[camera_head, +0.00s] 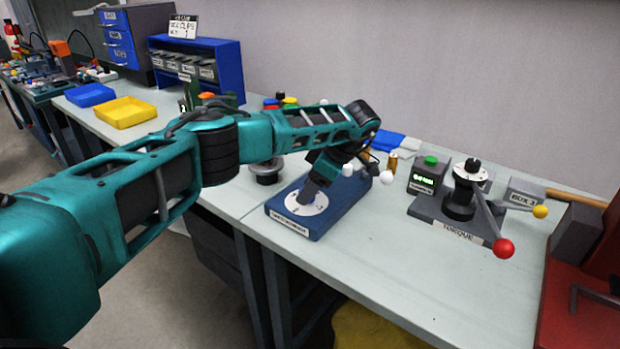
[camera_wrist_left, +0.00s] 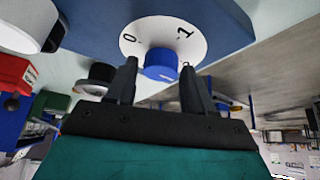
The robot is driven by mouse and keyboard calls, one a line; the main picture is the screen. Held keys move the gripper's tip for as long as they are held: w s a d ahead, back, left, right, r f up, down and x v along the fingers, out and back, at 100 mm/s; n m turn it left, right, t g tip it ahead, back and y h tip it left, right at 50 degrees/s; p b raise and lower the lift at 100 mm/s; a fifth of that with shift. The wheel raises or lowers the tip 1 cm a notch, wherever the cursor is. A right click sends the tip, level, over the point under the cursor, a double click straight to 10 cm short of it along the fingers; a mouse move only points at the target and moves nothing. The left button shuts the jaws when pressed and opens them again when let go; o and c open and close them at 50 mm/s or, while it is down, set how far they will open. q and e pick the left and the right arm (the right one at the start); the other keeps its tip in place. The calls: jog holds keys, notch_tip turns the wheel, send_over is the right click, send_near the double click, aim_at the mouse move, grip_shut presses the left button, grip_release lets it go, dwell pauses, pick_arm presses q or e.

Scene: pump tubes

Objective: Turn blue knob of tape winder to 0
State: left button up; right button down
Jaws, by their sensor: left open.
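The tape winder is a low blue box (camera_head: 318,222) on the bench, with a white round dial (camera_head: 302,207) on top. The left wrist view shows the dial (camera_wrist_left: 140,27) close up, with a 0 at its left and a 1 at its upper right. The blue knob (camera_wrist_left: 161,58) stands at the dial's middle. My left gripper (camera_head: 308,194) points down over the dial and hides the knob in the head view. In the wrist view its open fingers (camera_wrist_left: 159,68) lie on either side of the knob; I cannot tell whether they touch it. My right gripper is not in view.
A torque fixture (camera_head: 458,205) with a red-balled lever (camera_head: 503,247) stands to the right. A box with a green button (camera_head: 428,172) is beside it. A dark round part (camera_head: 265,175) stands left of the winder. The bench in front of the fixture is clear.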

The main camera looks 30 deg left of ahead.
pick_arm(q)
jog(key=m+p, duration=0.1)
jog(key=m+t+p, duration=0.1)
jog(key=shift+s+r+m+p, duration=0.1)
jog(key=shift+r+m+p, duration=0.1)
jog(key=shift+m+p, duration=0.15)
jog(key=shift+f+m+t+p, duration=0.15)
jog(key=shift+m+t+p, duration=0.15)
jog(key=shift+m+t, duration=0.15)
jog(key=shift+s+m+t+p, duration=0.1)
jog(key=shift+m+t+p, duration=0.25)
jog(key=shift+m+p, duration=0.4)
jog(key=m+t, duration=0.1)
jog(key=m, duration=0.2)
jog(key=shift+a+f+t, duration=0.1)
jog(key=shift+t, duration=0.2)
jog(key=m+t+h, duration=0.1)
jog(key=m, duration=0.2)
jog(key=m+t+h, duration=0.1)
jog(key=m, duration=0.2)
jog(key=shift+s+a+m+t, duration=0.1)
jog(key=shift+s+m+t, duration=0.1)
jog(key=shift+m+t, duration=0.15)
jog(key=shift+c, duration=0.4)
